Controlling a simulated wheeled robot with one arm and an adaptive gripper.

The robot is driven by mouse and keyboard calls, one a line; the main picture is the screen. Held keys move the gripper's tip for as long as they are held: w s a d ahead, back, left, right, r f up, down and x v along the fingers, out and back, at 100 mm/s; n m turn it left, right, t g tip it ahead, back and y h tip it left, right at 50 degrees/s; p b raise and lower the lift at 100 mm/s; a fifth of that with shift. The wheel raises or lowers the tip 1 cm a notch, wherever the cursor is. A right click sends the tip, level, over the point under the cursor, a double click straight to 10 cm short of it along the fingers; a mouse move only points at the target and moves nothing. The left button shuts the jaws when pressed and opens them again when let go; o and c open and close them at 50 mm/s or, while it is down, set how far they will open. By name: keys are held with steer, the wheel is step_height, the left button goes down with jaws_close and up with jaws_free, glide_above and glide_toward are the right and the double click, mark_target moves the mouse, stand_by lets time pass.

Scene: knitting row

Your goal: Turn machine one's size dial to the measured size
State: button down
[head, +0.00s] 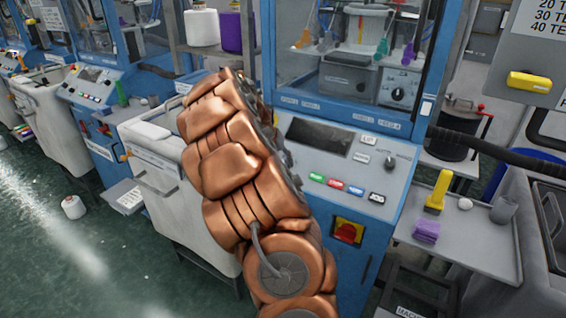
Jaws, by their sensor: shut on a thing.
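A blue knitting machine (395,225) stands in front of me; I cannot read its number. Its sloped grey panel has a dark screen (318,137), a small round knob (389,160) and a row of coloured buttons (337,185). A round dial with a pale scale (398,94) shows on a grey box behind the machine's window frame. I cannot tell from this view which is the size dial or read any setting. My copper arm rises across the middle and covers the panel's left part. My gripper is hidden behind the arm, with no fingers showing.
A red-and-yellow switch (348,231) is on the machine's front. At right, a side shelf (470,240) holds a yellow tool (439,190), purple blocks (426,231) and a grey cup (504,209). A white bin (150,180) stands left of my arm. Green floor is open at lower left.

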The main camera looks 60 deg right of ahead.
stand_by(0.4)
steer(key=c, duration=0.9)
jaws_free()
steer(key=shift+o, duration=0.2)
steer(key=v, duration=1.2)
